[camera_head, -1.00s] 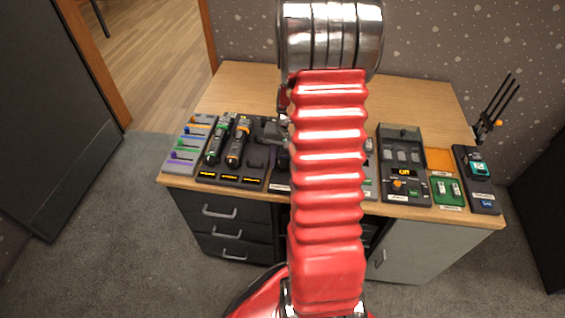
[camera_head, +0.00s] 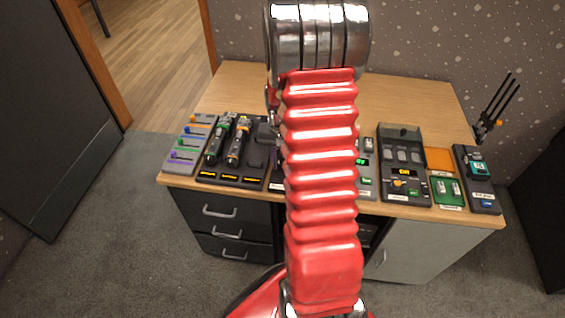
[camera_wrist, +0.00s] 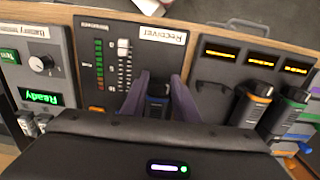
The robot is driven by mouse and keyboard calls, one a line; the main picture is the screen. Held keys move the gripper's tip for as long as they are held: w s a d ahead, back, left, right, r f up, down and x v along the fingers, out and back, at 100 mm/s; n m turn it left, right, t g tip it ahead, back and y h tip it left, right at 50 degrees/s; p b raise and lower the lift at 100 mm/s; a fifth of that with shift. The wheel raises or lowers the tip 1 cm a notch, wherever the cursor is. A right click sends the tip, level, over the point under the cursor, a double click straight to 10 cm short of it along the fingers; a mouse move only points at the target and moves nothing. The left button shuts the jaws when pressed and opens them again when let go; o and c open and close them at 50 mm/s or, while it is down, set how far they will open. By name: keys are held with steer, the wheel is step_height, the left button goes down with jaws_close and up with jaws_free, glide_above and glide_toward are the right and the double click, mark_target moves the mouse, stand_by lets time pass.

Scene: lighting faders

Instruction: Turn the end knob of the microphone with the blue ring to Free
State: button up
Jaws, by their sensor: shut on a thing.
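My gripper (camera_wrist: 160,84) shows in the wrist view as two purple fingers closed on a dark object with a blue band, the microphone with the blue ring (camera_wrist: 158,89). Most of it is hidden by the fingers and my wrist body, so its end knob and setting cannot be read. It is over or close to the receiver panel (camera_wrist: 115,62); contact cannot be told. In the head view my red arm hides the gripper and this microphone.
The charger (camera_wrist: 228,72) beside it has an empty bay and holds microphones with orange (camera_wrist: 250,105) and green (camera_wrist: 287,108) rings. The battery tester (camera_wrist: 42,65) has a knob and a green "Ready" display. The desk's back (camera_head: 400,95) is clear.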

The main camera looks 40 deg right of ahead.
steer(key=shift+w+a+g+h, duration=0.1)
steer(key=shift+w+g+h, duration=0.05)
steer(key=shift+g+h, duration=0.45)
steer(key=shift+w+a+g+h, duration=0.1)
steer(key=shift+g+h, duration=0.4)
steer(key=shift+g, duration=0.2)
steer(key=shift+d, duration=0.1)
steer(key=o, duration=1.1)
steer(key=shift+r, duration=0.1)
steer(key=v, duration=1.3)
steer(key=shift+w+r, duration=0.15)
steer(key=shift+r, duration=0.05)
